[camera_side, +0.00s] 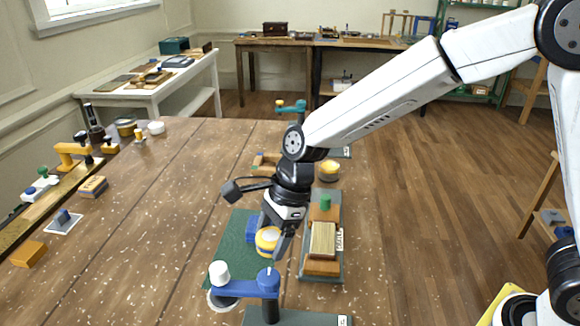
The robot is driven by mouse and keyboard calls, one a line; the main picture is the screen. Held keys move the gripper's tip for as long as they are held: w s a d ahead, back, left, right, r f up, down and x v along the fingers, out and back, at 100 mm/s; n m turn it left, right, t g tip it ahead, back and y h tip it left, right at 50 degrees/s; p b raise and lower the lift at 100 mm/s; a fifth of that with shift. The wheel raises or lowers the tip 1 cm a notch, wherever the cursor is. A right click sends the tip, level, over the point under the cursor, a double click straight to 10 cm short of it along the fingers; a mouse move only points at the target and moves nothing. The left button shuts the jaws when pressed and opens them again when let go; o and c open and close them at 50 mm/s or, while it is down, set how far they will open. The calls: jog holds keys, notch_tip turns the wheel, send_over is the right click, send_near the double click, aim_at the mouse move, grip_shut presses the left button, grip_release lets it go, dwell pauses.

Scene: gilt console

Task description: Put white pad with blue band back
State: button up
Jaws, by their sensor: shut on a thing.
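My gripper (275,232) points down over the green mat (226,253) and is shut on a round pad (267,241) with a pale top and a yellow side. I cannot make out a blue band on this pad. A blue block (252,228) is just left of it, partly hidden behind the gripper. In front stands a blue arm-like fixture (245,288) with a white knob (219,272).
Right of my gripper, a grey tray (334,272) holds wooden blocks and a green knob. A yellow round tin (328,171) stands behind it. Several small items line the table's left side. Bare wood (150,215) lies left of the mat.

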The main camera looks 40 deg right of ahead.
send_over(243, 273)
jog(key=d, duration=0.1)
jog(key=f, duration=0.6)
jog(key=shift+s+d, duration=0.2)
jog(key=shift+s, duration=0.05)
jog(key=shift+w+a+f, duration=0.1)
jog(key=shift+w+f, duration=0.15)
jog(key=shift+f, duration=1.5)
jog(key=shift+f, duration=0.15)
jog(key=o, duration=1.2)
jog(key=v, duration=1.2)
